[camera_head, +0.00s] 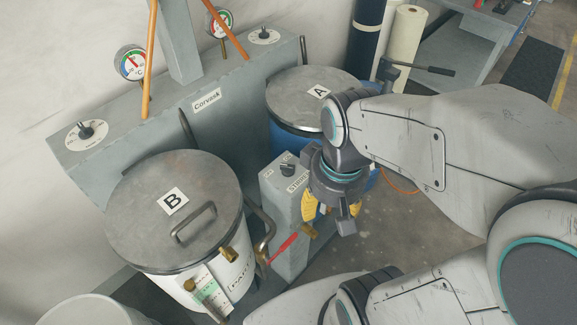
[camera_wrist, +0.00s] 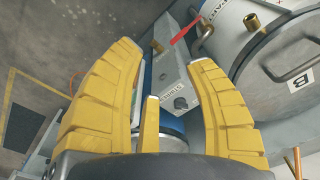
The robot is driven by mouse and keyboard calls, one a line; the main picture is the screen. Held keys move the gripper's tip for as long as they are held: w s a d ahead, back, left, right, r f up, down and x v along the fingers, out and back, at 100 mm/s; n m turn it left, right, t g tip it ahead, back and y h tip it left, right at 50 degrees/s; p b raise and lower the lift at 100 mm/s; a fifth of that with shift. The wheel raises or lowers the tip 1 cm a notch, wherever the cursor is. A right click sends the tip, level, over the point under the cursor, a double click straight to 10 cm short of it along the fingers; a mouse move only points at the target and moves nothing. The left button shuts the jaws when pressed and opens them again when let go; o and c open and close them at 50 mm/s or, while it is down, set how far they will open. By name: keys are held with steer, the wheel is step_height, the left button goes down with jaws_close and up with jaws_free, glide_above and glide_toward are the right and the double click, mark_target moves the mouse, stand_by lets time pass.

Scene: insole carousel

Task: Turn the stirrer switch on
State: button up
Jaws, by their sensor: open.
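The stirrer switch (camera_head: 288,168) is a small black knob on the sloped top of a grey box (camera_head: 285,205) marked with a partly hidden stirrer label. The box stands between drum B and drum A. In the wrist view the knob (camera_wrist: 180,103) shows between my yellow fingers, close to the right one, with the label beside it. I cannot tell which way the knob points. My gripper (camera_head: 319,214) hangs just right of the box, fingers spread and empty, pointing down. In the wrist view my gripper (camera_wrist: 165,57) shows nothing held; contact with the box cannot be told.
Drum B (camera_head: 135,230), with a lid handle, stands left of the box. Blue drum A (camera_head: 300,95) stands behind, partly hidden by my arm. A red-handled valve (camera_head: 284,247) sticks out at the box's front. A grey Corvask housing (camera_head: 150,130) with gauges and dials runs behind.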

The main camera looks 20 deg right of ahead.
mark_target(288, 168)
steer(key=w+f+n, duration=0.1)
steer(key=w+f, duration=0.3)
steer(key=w, duration=0.2)
steer(key=w+f+n+g+b, duration=0.1)
steer(key=w+f, duration=0.3)
steer(key=w, duration=0.3)
steer(key=w+f+n+g, duration=0.1)
steer(key=w+f, duration=0.4)
steer(key=w, duration=0.2)
steer(key=shift+d+b, duration=0.2)
steer(key=shift+b, duration=0.2)
steer(key=w+r+n, duration=0.2)
steer(key=w, duration=0.1)
steer(key=w+r+n+t, duration=0.1)
steer(key=w, duration=0.1)
steer(key=shift+w+r+n, duration=0.1)
steer(key=shift+w+n, duration=0.1)
steer(key=shift+n, duration=0.2)
steer(key=n, duration=0.3)
steer(key=shift+s+f+n, duration=0.1)
steer(key=shift+f+n, duration=0.15)
steer(key=shift+n, duration=0.05)
steer(key=shift+f+p, duration=0.5)
steer(key=shift+f, duration=2.95)
jaws_close()
